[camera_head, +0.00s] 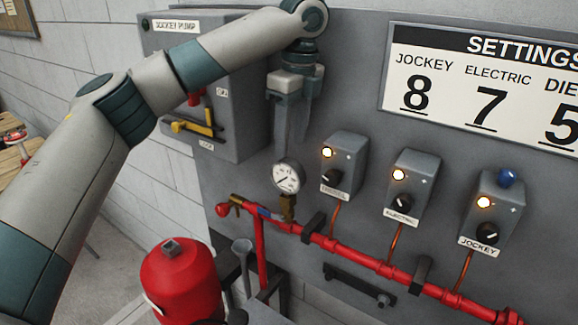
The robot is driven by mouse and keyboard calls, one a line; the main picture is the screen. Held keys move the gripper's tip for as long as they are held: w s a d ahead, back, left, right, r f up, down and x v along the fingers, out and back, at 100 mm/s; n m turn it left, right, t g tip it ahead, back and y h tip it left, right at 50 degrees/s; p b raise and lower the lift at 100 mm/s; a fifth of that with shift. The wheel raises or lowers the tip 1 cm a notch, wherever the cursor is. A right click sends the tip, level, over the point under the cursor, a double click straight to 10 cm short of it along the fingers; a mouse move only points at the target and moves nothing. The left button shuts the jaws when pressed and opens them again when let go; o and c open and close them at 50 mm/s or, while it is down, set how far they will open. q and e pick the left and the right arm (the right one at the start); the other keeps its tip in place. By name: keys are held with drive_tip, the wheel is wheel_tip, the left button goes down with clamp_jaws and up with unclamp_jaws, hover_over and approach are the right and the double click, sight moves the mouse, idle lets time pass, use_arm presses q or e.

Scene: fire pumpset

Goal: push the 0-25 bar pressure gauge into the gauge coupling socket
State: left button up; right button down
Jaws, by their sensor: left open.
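The pressure gauge (286,176) has a round white dial with a dark needle; its scale is too small to read. It stands upright above a brass coupling socket (288,207) on the red pipe. I cannot tell how deep its stem sits in the socket. My left gripper (292,143) points down just above the gauge, fingers apart, with nothing held between them. Whether a fingertip touches the gauge's top rim is unclear. My right gripper is not in view.
Three grey switch boxes (343,165) with lit lamps stand right of the gauge. The jockey pump cabinet (228,120) with a yellow handle (195,128) is at left. The red pipe (345,249) runs below, and a red vessel (180,280) stands at lower left.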

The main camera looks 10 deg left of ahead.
use_arm(q)
wheel_tip(320, 180, up, 6)
drive_tip(key=shift+d+b, duration=0.3)
drive_tip(key=shift+s, duration=0.2)
